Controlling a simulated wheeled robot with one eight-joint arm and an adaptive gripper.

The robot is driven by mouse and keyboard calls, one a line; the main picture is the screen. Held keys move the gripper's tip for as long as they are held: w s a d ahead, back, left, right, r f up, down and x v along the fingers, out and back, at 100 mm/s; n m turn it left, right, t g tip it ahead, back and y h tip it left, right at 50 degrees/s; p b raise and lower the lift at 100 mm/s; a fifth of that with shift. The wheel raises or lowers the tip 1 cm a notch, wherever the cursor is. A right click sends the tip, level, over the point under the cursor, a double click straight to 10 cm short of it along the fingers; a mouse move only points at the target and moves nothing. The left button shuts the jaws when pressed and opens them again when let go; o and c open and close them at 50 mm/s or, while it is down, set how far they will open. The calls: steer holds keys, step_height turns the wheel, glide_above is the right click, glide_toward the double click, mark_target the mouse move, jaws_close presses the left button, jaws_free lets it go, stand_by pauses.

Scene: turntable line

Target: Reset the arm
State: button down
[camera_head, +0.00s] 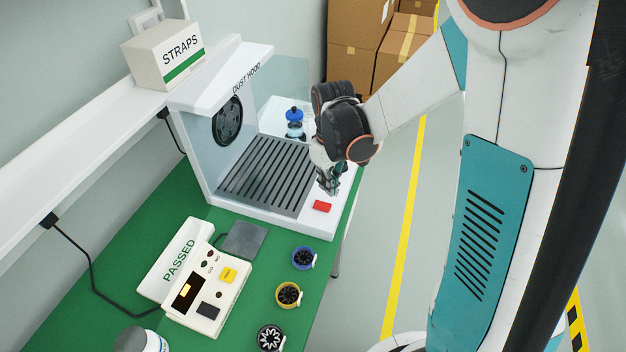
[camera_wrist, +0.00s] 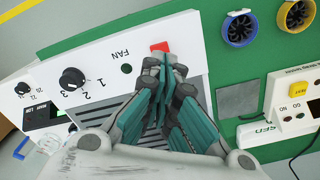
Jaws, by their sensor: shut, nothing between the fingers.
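My gripper (camera_head: 328,184) is at the right front of the dust hood (camera_head: 285,222), just above the red button (camera_head: 321,206) on its front strip. In the wrist view my gripper (camera_wrist: 163,62) has its teal fingers together with nothing between them. The red button (camera_wrist: 160,47) shows just beyond the fingertips there. I cannot tell whether the fingertips touch the hood. My arm reaches in from the right side of the head view.
A STRAPS box (camera_head: 160,55) sits on the shelf. Cartons (camera_head: 355,45) stand behind. The right aisle floor looks clear.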

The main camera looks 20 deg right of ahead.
steer(key=s+r+m+t+b, duration=0.4)
steer(key=s+r+t, duration=0.3)
steer(key=s+r, duration=0.6)
steer(key=shift+s+m+b, duration=0.3)
steer(key=shift+s+m, duration=0.1)
steer(key=shift+s, duration=0.6)
